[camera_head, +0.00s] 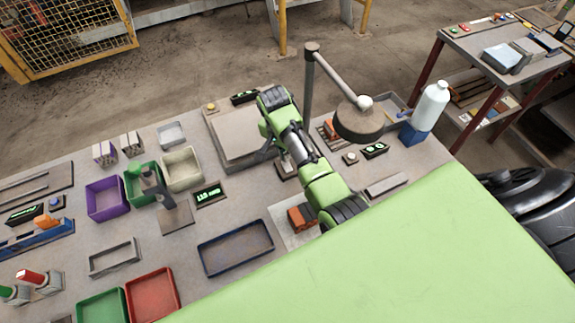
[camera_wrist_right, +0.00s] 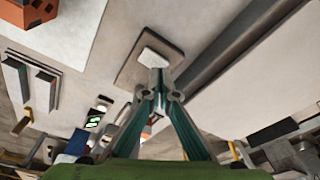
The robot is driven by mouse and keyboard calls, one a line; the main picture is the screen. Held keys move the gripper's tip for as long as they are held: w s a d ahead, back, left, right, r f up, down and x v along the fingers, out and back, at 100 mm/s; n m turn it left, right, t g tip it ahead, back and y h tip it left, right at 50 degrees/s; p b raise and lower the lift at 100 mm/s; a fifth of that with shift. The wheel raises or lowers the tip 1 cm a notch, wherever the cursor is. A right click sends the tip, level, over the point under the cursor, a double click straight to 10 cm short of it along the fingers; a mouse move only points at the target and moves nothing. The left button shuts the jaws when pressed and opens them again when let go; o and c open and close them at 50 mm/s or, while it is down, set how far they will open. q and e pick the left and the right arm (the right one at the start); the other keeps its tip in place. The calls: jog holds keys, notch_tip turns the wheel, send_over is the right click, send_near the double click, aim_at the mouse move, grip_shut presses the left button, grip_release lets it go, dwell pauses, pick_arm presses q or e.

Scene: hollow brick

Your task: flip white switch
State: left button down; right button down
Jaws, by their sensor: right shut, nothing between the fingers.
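The white switch (camera_wrist_right: 155,57) shows in the right wrist view as a small pale rocker on a square beige-grey plate (camera_wrist_right: 138,70). My right gripper (camera_wrist_right: 158,84) is shut and empty, with its fingertips right at the switch's near edge. I cannot tell whether they touch it. In the head view my right arm reaches from the lower right over the table, and the gripper (camera_head: 266,153) points down beside the switch's plate (camera_head: 285,171). The rocker itself is hard to make out there. My left gripper is not in view.
A round lamp head (camera_head: 358,120) on a post stands close to my right arm. A large grey plate (camera_head: 238,133) lies to the left of the gripper. An orange hollow brick (camera_head: 300,217) is near the arm's base end. Open bins, including a purple one (camera_head: 106,199), fill the left.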

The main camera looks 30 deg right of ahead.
aim_at(285, 164)
jog(key=shift+f+b, duration=0.35)
jog(key=shift+f, duration=0.6)
dwell(0.3)
notch_tip(285, 164, up, 3)
jog(key=shift+f+p, duration=0.2)
jog(key=shift+p, duration=0.9)
jog(key=shift+r, duration=2.25)
jog(key=shift+s+f, duration=0.1)
